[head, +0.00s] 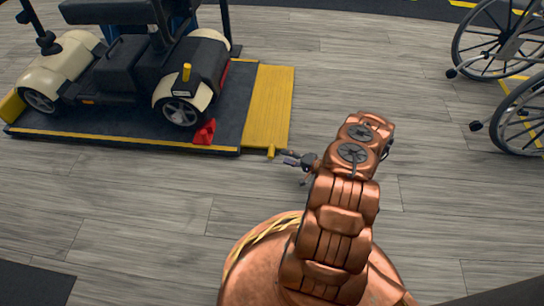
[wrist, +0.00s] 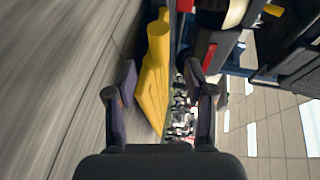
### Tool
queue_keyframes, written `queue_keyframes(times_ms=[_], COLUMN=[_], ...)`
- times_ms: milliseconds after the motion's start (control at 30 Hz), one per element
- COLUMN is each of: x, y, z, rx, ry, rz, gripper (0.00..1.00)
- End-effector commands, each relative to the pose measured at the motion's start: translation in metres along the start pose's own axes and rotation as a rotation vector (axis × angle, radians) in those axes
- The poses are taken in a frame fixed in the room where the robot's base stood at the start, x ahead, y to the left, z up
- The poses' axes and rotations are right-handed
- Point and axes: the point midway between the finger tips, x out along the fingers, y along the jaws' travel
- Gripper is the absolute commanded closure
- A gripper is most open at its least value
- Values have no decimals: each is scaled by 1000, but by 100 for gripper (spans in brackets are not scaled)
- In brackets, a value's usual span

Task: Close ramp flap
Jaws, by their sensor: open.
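The yellow ramp flap (head: 268,105) extends from the right edge of the dark platform (head: 228,128) in the head view. It looks folded out, low over the floor. A small yellow knob (head: 271,152) sticks out at its near edge. My gripper (head: 288,158) is open just right of this knob. In the wrist view my gripper (wrist: 160,75) has a finger on each side of the picture, and the yellow flap (wrist: 153,85) shows between them, running away from me. I cannot tell whether a finger touches it.
A cream and black mobility scooter (head: 130,75) stands on the platform, with a red wedge (head: 204,132) by its wheel. A wheelchair (head: 500,60) stands at the upper right. The grey floor between the flap and the wheelchair is clear.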

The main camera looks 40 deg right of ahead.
Motion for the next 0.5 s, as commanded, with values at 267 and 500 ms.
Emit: queue_keyframes(times_ms=[267, 500], x=[26, 60], y=[4, 3], z=[4, 3], rx=[7, 5], ry=[-6, -6], rz=[-6, -5], gripper=[46, 46])
